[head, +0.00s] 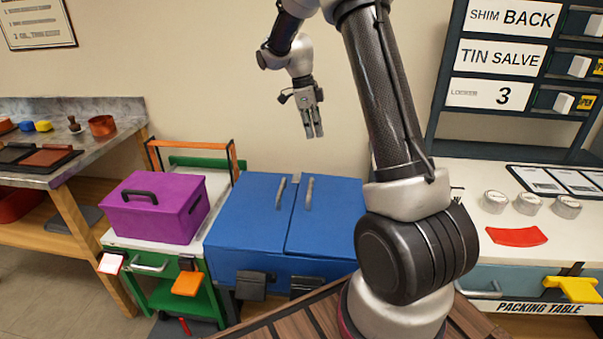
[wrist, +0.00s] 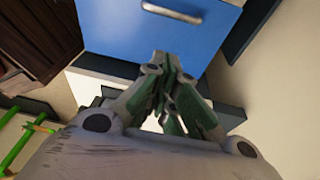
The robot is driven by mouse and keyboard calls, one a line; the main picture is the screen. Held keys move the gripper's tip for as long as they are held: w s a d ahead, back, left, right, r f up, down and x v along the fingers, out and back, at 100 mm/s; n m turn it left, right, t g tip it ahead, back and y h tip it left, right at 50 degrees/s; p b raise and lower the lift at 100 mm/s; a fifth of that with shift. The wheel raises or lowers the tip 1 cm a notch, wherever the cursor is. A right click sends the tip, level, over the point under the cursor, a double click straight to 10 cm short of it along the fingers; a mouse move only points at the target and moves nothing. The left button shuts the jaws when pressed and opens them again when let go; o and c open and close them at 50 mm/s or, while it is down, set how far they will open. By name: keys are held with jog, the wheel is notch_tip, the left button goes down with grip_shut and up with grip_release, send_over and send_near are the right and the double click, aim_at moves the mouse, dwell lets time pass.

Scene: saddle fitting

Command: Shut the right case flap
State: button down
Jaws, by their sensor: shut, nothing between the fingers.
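A blue case (head: 270,255) stands in the middle of the head view, with its two top flaps lying flat and level. The left flap (head: 250,208) and the right flap (head: 328,215) each carry a grey bar handle near the seam between them. The right part of the right flap is hidden behind my arm. My gripper (head: 314,130) is shut and empty, pointing down above and behind the case, apart from it. In the wrist view the shut fingers (wrist: 172,75) are in front of a blue panel (wrist: 150,28) with a grey handle at its top edge.
A purple box (head: 155,210) sits on a green cart left of the case. A packing table (head: 470,200) with several round tins and a red piece is at the right. A workbench (head: 90,145) stands at the far left.

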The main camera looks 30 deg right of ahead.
jog(key=shift+n+t+y, duration=0.3)
jog(key=shift+t, duration=0.3)
notch_tip(320, 180, down, 18)
jog(key=shift+d+f, duration=0.15)
